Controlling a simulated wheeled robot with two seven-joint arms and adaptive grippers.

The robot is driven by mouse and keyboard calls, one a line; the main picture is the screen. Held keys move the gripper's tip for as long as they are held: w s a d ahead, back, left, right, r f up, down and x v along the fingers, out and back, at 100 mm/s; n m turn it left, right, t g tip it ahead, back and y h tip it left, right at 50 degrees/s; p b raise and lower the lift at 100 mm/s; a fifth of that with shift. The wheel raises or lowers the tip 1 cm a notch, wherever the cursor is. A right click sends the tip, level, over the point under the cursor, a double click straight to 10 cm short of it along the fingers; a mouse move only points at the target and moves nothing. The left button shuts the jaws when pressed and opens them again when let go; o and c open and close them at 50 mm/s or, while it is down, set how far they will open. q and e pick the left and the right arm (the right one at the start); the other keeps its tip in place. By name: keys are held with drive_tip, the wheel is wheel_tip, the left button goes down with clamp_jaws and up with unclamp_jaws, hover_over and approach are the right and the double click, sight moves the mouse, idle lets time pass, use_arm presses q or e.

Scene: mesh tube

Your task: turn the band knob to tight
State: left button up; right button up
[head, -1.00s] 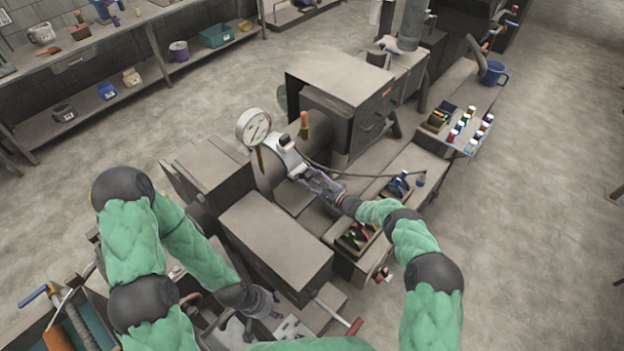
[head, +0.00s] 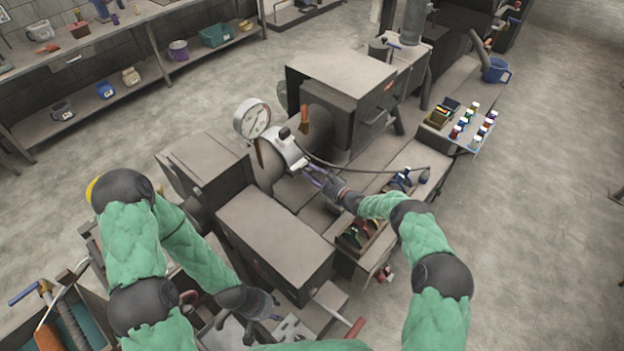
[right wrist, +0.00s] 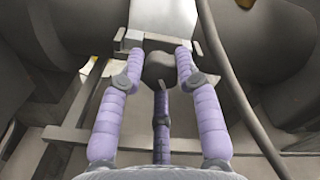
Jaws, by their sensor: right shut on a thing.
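The band knob (right wrist: 158,68) is a dark rounded knob below a pale block in the right wrist view. My right gripper (right wrist: 158,62) is shut on it, with its lilac fingers at both sides and one below. In the head view this gripper (head: 306,172) is at the front of the white band housing (head: 284,153) on the grey tube machine; its fingers hide the knob there. A round white gauge (head: 252,119) stands behind the housing. My left gripper (head: 272,309) is low in the picture, apart from the housing; its fingers are too small to judge.
A dark cable (head: 345,170) arcs from the housing to the right and also runs close beside my right gripper in the wrist view (right wrist: 228,75). A large grey box (head: 275,238) lies between my arms. A tray with small bottles (head: 470,130) stands at the right.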

drive_tip(key=shift+s+f+m+b, duration=0.1)
drive_tip(key=shift+f+m+b, duration=0.05)
drive_tip(key=shift+m+b, duration=0.9)
drive_tip(key=shift+f+m+b, duration=0.1)
drive_tip(key=shift+m+b, duration=0.85)
drive_tip(key=shift+b, duration=0.15)
drive_tip(key=o, duration=1)
drive_tip(key=shift+c, duration=0.2)
drive_tip(key=shift+o, duration=1)
drive_tip(key=shift+d, duration=0.1)
drive_tip(key=shift+r, duration=0.15)
drive_tip(key=v, duration=1.1)
drive_tip(key=shift+s+d, duration=0.25)
drive_tip(key=shift+d, duration=0.05)
